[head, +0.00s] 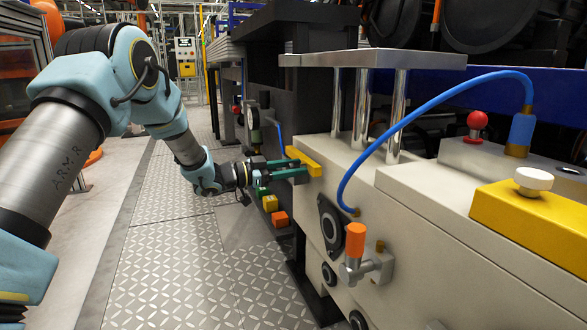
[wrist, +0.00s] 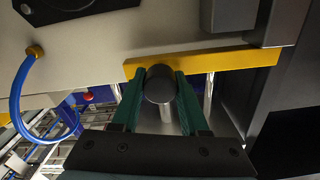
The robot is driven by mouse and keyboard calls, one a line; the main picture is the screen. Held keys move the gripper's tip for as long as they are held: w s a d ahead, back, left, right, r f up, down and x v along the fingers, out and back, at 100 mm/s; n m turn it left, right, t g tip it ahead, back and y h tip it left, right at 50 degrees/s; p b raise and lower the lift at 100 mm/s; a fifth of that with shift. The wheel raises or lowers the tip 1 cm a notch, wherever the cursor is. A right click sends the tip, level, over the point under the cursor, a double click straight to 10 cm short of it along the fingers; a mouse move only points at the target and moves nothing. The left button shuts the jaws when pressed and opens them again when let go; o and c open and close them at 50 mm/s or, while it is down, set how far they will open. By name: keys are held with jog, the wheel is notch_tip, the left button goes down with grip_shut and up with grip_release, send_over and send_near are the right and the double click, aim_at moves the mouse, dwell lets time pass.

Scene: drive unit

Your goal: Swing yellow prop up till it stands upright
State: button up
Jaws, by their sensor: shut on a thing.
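The yellow prop (head: 304,160) is a short bar lying along the near upper edge of the pale drive unit, not upright. In the wrist view it is a long yellow bar (wrist: 228,62) running nearly level across the picture. A dark round knob (wrist: 160,84) stands out in front of the bar. My gripper (head: 300,168) reaches the bar from the left with its green fingers. In the wrist view the fingers of my gripper (wrist: 161,88) are shut on the knob, one on each side. The knob's join to the bar is hidden.
Green, yellow (head: 270,203) and orange (head: 280,219) blocks sit just below my gripper. A raised plate on metal posts (head: 362,100) stands right of the prop. A blue hose (head: 400,125) arches nearby. An orange-handled valve (head: 356,240) juts out in front. The floor at left is clear.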

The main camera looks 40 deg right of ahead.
grip_shut()
dwell(0.8)
